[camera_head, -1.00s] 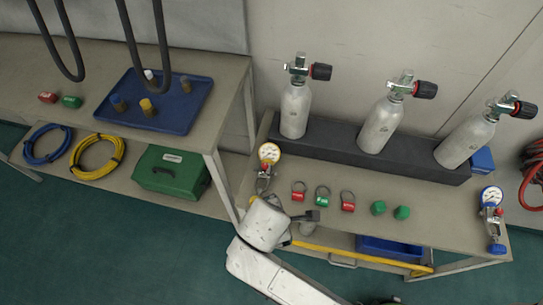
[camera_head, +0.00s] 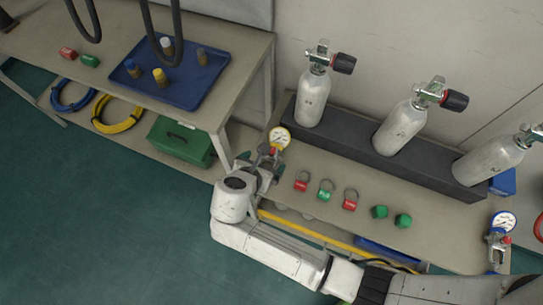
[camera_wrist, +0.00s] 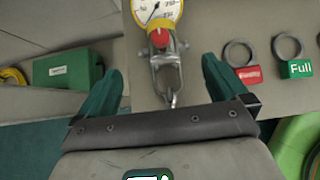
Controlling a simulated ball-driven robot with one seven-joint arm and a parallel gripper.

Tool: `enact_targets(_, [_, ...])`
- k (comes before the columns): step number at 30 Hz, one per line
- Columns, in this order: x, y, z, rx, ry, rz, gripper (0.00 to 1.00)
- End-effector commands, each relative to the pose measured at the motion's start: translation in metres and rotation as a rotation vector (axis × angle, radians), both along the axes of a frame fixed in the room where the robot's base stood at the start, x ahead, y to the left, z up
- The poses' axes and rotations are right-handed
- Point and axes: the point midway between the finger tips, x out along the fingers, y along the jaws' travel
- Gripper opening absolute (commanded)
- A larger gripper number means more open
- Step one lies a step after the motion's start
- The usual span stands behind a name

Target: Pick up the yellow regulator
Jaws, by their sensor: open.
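The yellow regulator (camera_head: 278,138) has a round white gauge with a yellow rim, a red knob and a metal yoke. It lies at the left end of the bench with the gas cylinders. In the wrist view the regulator (camera_wrist: 160,38) is at the top centre, its metal yoke pointing down toward my gripper. My gripper (camera_wrist: 168,75) is open, with its green fingers on either side of the yoke's lower end and no contact visible. In the head view my gripper (camera_head: 260,165) is right at the regulator's near end and partly hides its lower part.
Red and green tags on rings (camera_head: 325,190) and green caps (camera_head: 403,221) lie to the regulator's right. Several silver cylinders (camera_head: 400,128) stand in a dark rack (camera_head: 350,138) behind. A blue-rimmed regulator (camera_head: 501,226) is at the right end. A green case (camera_head: 180,141) sits on the left lower shelf.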

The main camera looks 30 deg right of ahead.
Motion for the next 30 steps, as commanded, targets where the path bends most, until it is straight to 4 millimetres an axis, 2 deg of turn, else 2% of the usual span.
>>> enact_targets(9, [0.015, -0.031, -0.024, 0.000, 0.001, -0.004, 1.00])
enact_targets(20, [0.019, -0.036, -0.032, 0.002, 0.000, -0.001, 1.00])
enact_targets(30, [0.019, -0.037, -0.031, 0.002, 0.000, -0.001, 0.69])
